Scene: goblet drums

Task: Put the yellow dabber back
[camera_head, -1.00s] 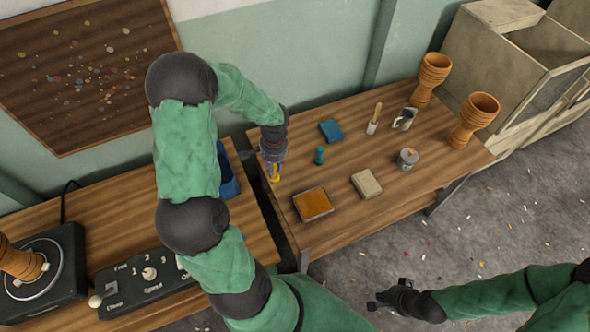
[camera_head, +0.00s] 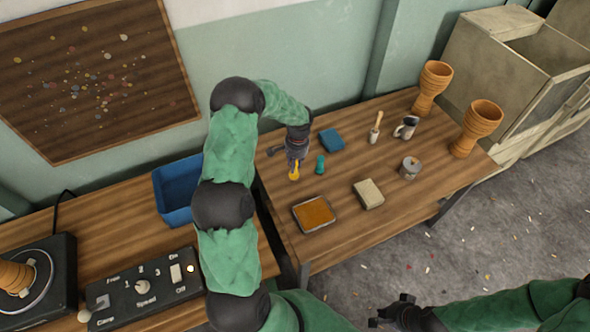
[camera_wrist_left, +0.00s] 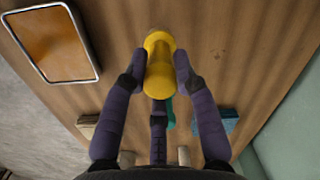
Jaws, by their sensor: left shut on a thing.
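The yellow dabber (camera_head: 294,171) is in my left gripper (camera_head: 295,165), near the left end of the right-hand table. In the left wrist view the yellow dabber (camera_wrist_left: 160,65) sits between the fingertips of my left gripper (camera_wrist_left: 160,80), which is shut on it. I cannot tell if its lower end touches the table. A teal dabber (camera_head: 320,164) stands upright just to its right. A tray of orange paint (camera_head: 314,213) lies nearer the front. My right gripper (camera_head: 385,315) is at the bottom, over the floor and empty; its fingers are too small to judge.
A blue cloth or sponge (camera_head: 332,140), a brush (camera_head: 376,128), a mug (camera_head: 406,127), a tin (camera_head: 410,167) and a beige block (camera_head: 369,193) are on the table. Two goblet drums (camera_head: 477,127) stand at the right end. A blue bin (camera_head: 177,187) is on the left table.

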